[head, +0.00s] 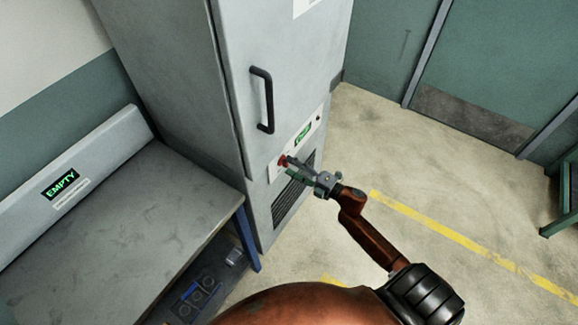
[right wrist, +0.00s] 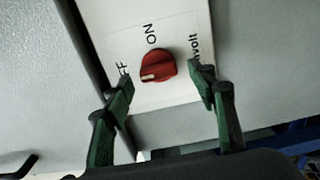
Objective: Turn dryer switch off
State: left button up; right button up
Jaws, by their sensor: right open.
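The dryer switch is a red rotary knob (right wrist: 158,67) on a white panel (right wrist: 107,22) with ON above it and a partly covered label ending in FF at its left. A white mark on the knob sits at its lower left, on the side of the FF letters. My right gripper (right wrist: 164,79) is open, with one green finger on each side of the knob; I cannot tell whether they touch it. In the head view the right gripper (head: 291,167) is at the red knob (head: 282,161) on the grey cabinet front (head: 241,135). My left gripper is not in view.
A black door handle (head: 263,100) is above the switch panel, beside a green lit display (head: 302,134). A vent grille (head: 290,200) is below. A grey table (head: 120,215) with an EMPTY sign (head: 61,185) stands left.

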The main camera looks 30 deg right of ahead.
jog(key=v, duration=1)
jog(key=shift+s, duration=0.3)
